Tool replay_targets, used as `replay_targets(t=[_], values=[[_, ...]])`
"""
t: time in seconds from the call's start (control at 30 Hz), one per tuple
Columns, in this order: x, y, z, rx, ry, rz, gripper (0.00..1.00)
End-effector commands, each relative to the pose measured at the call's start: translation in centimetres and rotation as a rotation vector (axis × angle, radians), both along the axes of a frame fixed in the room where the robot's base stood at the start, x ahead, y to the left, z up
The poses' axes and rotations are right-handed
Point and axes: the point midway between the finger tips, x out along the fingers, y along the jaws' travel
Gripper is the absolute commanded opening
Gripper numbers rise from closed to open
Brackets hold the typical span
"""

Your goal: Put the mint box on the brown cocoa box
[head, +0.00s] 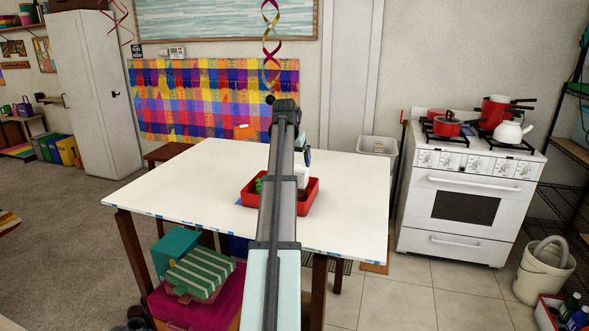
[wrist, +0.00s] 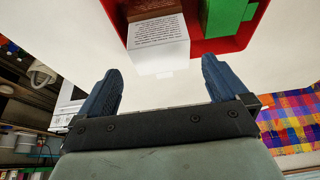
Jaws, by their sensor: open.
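My gripper (wrist: 160,70) is open and empty, with its two blue fingers apart. In the head view my arm hides most of it. A red crate (wrist: 258,12) holds the boxes and stands on the white table; it also shows in the head view (head: 313,196). In the wrist view a white box (wrist: 158,55) with small print lies ahead, between the finger lines. A brown box (wrist: 150,6) shows directly against it. A green box (wrist: 228,14) is to their right. No label reads clearly, so I cannot tell which is the mint box.
The white table (head: 190,185) is clear around the crate. A white stove (head: 465,205) with red pots stands to the right. A grey-white bin (head: 378,146) is behind the table's right side. Boxes (head: 195,275) are stacked below the table's front edge.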

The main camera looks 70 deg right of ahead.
Motion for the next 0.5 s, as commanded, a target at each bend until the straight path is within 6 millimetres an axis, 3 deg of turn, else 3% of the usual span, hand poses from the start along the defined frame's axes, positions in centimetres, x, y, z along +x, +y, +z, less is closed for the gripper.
replay_targets(t=[0.2, 0.5], values=[[0.0, 1.0, 2.5, -0.001, 0.0, 0.0, 1.0], [0.0, 1.4, 3.5, 0.0, 0.0, 0.0, 1.0]])
